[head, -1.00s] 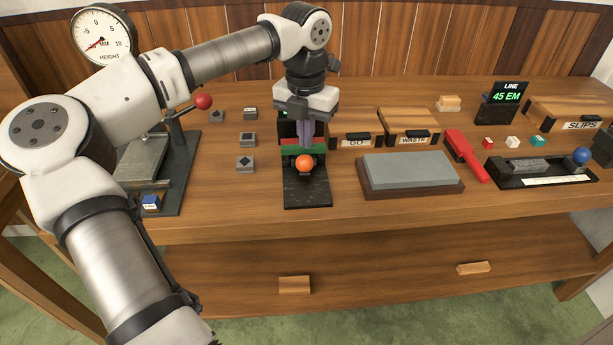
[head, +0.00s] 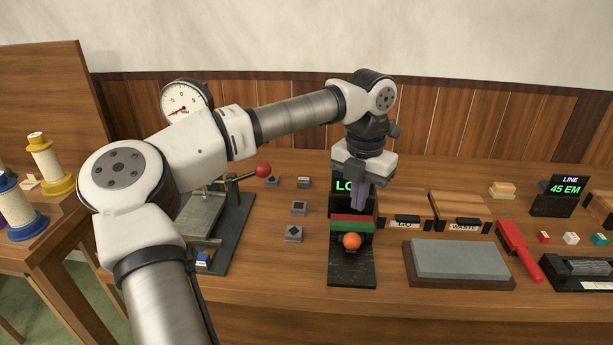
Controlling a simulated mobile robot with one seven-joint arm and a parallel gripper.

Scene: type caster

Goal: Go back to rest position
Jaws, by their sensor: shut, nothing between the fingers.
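The stand carries a green and red block (head: 351,222) and an orange ball (head: 352,241). I cannot tell whether the fingertips touch the block. My arm reaches across from the lower left, with its elbow raised.
A lever press (head: 215,225) with a red knob (head: 263,170) stands left, near a dial gauge (head: 186,97). Small grey blocks (head: 298,208) lie between. Spools (head: 50,165) stand far left.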

